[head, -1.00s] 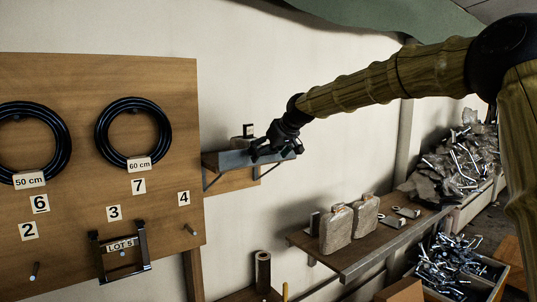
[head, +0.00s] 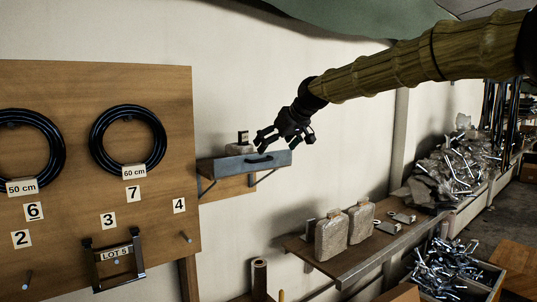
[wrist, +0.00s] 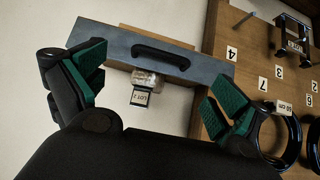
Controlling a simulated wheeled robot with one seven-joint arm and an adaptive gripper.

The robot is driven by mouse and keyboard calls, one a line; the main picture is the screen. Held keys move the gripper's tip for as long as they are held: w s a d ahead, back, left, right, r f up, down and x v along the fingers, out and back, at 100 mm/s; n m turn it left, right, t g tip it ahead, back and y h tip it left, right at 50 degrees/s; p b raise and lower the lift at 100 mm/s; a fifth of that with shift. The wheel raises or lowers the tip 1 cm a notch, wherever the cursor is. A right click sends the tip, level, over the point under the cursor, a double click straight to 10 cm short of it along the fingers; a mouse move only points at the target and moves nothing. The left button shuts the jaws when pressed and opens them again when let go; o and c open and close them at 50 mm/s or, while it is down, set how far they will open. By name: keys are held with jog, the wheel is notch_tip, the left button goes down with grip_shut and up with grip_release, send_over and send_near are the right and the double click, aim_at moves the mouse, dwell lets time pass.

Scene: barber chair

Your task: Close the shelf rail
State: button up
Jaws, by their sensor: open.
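The shelf rail (head: 222,166) is a blue-grey front bar with a black handle (head: 260,160) on a small wooden wall shelf. In the wrist view the rail (wrist: 105,40) runs across the top, with its handle (wrist: 160,55) between my fingers. My gripper (head: 285,140) is open and empty, just above the right part of the rail in the head view. Its green-padded fingers (wrist: 158,82) are spread wide in the wrist view and appear apart from the handle. How far the rail stands out from the shelf is hard to tell.
A small labelled block (head: 243,138) stands on the shelf. A pegboard (head: 80,85) with black coils is at left. A lower wall shelf (head: 350,262) with sacks and a crate of metal parts (head: 455,270) are at lower right. The wall right of the rail is bare.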

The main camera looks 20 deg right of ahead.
jog(key=v, duration=0.3)
jog(key=shift+d, duration=0.1)
jog(key=shift+f, duration=0.1)
dwell(0.3)
